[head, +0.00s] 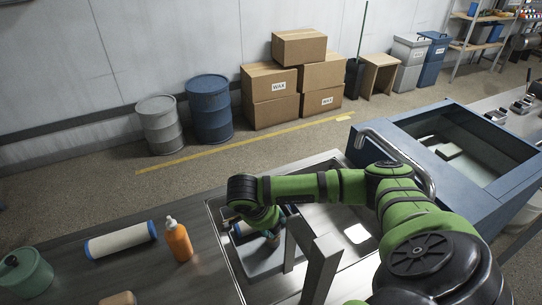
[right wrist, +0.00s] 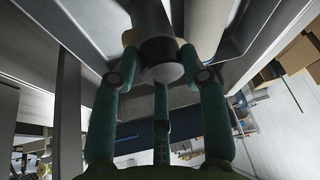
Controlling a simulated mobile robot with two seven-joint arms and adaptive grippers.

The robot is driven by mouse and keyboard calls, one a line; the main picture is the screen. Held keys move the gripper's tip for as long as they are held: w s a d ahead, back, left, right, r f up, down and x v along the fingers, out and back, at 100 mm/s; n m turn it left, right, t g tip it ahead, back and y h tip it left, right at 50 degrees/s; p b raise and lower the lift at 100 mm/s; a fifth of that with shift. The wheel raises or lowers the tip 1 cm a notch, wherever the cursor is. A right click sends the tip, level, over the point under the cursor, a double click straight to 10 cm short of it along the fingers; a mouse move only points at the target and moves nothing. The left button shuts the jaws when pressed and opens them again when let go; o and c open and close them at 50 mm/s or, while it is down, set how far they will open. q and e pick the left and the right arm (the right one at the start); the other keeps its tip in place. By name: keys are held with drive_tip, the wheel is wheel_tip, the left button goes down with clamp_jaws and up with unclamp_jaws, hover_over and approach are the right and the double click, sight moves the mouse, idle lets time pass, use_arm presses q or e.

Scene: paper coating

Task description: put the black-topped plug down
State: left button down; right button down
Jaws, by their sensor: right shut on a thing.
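My right gripper (head: 270,238) is low over the steel sink (head: 222,238), at the end of the green arm that comes in from the right. In the right wrist view its green fingers (right wrist: 160,72) are closed around a dark cylinder with a pale grey end (right wrist: 162,73). This looks like the black-topped plug, but its black top cannot be made out clearly. In the head view the arm and gripper mostly hide the held thing. I cannot tell whether it touches the sink. My left gripper is not in view.
A bent metal faucet (head: 402,158) rises behind my arm. A white roller with blue ends (head: 121,241), an orange bottle (head: 179,242) and a green pot (head: 24,273) stand or lie on the counter at left. A blue basin (head: 400,128) is at right.

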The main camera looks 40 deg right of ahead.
drive_tip(key=c, duration=0.6)
unclamp_jaws()
drive_tip(key=shift+c, duration=0.2)
drive_tip(key=a+r+b, duration=0.1)
drive_tip(key=a+r, duration=0.1)
drive_tip(key=a, duration=0.5)
drive_tip(key=s+a+r+b, duration=0.1)
drive_tip(key=a+r, duration=0.1)
drive_tip(key=a, duration=0.5)
drive_tip(key=shift+s+r+b, duration=0.25)
drive_tip(key=shift+r+b, duration=0.05)
drive_tip(key=shift+b, duration=0.1)
